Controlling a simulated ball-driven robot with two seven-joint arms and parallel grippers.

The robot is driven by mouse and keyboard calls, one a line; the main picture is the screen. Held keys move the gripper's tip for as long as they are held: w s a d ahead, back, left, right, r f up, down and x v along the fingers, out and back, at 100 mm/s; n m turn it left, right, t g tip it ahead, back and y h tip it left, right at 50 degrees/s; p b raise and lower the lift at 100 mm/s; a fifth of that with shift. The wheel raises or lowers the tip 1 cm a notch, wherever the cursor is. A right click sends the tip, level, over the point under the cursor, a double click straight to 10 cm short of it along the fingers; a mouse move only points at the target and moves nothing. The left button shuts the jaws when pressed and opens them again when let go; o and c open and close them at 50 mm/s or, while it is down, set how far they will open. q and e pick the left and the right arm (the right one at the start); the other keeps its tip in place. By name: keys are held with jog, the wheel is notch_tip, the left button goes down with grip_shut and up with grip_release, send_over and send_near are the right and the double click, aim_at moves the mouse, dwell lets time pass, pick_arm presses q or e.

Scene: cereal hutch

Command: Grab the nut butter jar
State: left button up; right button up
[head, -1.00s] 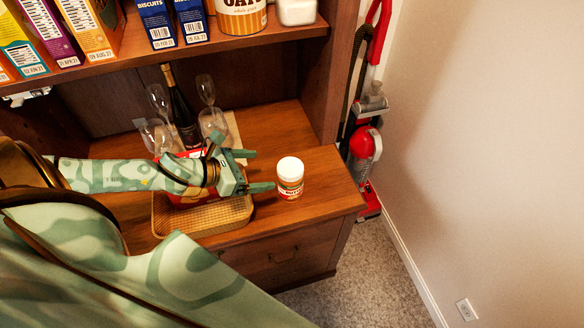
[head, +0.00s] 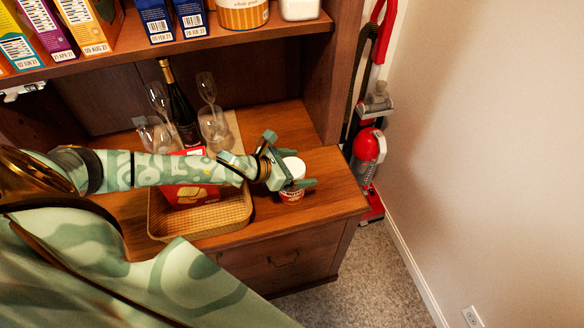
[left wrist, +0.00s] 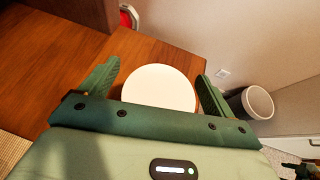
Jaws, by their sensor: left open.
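The nut butter jar (head: 292,196) stands upright on the wooden counter, with a white lid and a red and tan label. In the left wrist view its round white lid (left wrist: 158,87) lies between the two green fingers. My left gripper (head: 296,161) is open, with its fingers on either side of the jar; it also shows in the left wrist view (left wrist: 160,82). A gap shows between the lid and the right finger. Part of the jar is hidden behind the gripper in the head view. My right gripper is not in the head view.
A wicker basket (head: 212,226) with a red box (head: 190,196) stands left of the jar. Behind are a dark bottle (head: 182,110) and several glasses (head: 214,124). The shelf above (head: 110,66) holds boxes. The counter's right end is clear.

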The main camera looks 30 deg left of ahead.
pick_arm(q)
jog(key=shift+s, duration=0.1)
jog(key=c, duration=1.5)
jog(key=shift+r, duration=0.1)
jog(key=c, duration=0.4)
jog(key=shift+r, duration=0.1)
